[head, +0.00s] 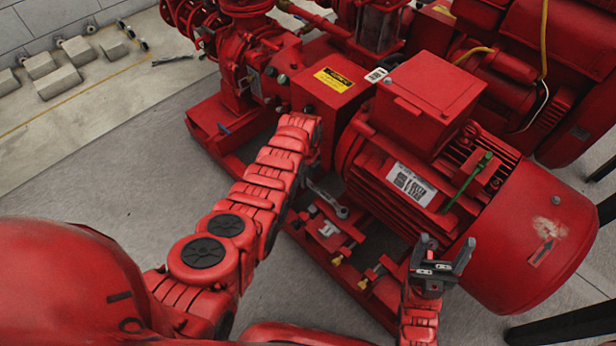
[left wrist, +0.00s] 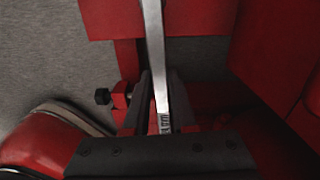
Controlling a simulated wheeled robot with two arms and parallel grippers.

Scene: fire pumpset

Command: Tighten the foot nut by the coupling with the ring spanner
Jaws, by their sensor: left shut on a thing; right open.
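The ring spanner (head: 328,199) is a grey metal bar at the motor's foot, below the coupling guard. One ring end shows beside the red foot bracket. In the left wrist view the spanner (left wrist: 153,40) runs upward from between my left gripper's fingers (left wrist: 160,98), which are shut on it. In the head view my left arm hides most of that gripper. The foot nut by the coupling cannot be made out clearly; whether the ring sits on it cannot be told. My right gripper (head: 440,268) is open and empty in front of the motor (head: 400,190).
The red base frame (head: 345,272) carries brass-coloured bolts (head: 362,284). A dark-headed bolt (left wrist: 102,96) sticks out of a red bracket left of the fingers. A green-handled thing (head: 468,180) lies against the motor's side. Floor (head: 100,190) at left is free.

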